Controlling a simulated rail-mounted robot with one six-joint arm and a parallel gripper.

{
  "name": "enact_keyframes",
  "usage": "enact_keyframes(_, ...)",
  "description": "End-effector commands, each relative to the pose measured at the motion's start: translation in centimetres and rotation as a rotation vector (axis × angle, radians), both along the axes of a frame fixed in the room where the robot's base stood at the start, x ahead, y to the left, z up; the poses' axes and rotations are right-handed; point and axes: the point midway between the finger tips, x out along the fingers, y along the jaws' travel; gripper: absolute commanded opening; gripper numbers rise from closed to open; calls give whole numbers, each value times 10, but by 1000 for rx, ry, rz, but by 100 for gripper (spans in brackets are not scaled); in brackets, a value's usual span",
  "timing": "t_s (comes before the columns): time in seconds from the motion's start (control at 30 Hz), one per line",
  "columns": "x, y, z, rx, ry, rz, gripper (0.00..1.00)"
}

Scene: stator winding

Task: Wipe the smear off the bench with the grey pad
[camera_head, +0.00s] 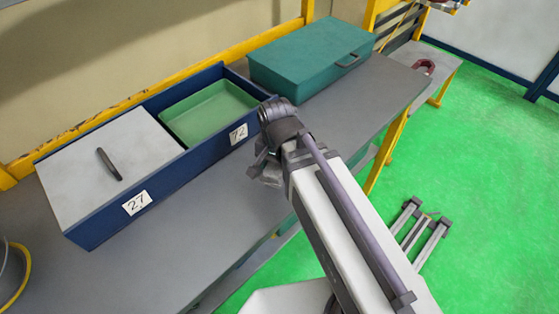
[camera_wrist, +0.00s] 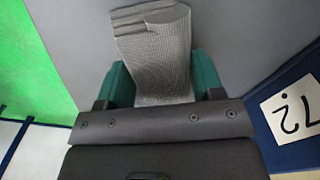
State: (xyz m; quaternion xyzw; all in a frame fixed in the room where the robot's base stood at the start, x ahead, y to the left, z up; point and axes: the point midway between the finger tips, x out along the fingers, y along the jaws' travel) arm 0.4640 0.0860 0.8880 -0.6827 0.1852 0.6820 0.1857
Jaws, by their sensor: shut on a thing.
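My gripper (camera_wrist: 158,82) is shut on the grey pad (camera_wrist: 155,45), a light grey, mesh-textured piece with folded layers at its far end. The teal fingers stand on either side of it. In the head view my gripper (camera_head: 266,172) is over the front part of the grey bench (camera_head: 190,220), in front of the bin marked 72, and my arm partly hides it. In the wrist view the pad is over the bench surface; I cannot tell whether it touches. I make out no smear; the bench under my arm and pad is hidden.
A blue two-part bin (camera_head: 190,165) stands at the back, with a grey lid (camera_head: 105,165) over compartment 27 and a green tray (camera_head: 210,110) in 72. A closed teal box (camera_head: 310,55) stands right of it. A round container (camera_head: 12,275) is at the left. The bench front is clear.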

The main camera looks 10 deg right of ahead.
Motion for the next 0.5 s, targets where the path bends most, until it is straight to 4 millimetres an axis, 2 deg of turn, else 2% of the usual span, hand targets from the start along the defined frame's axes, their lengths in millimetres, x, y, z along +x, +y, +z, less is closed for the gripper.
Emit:
enact_keyframes(0.17, 2, -3, -1, -1, 1, -2, 39)
enact_keyframes(0.5, 20, -29, 1, -1, 1, -1, 39)
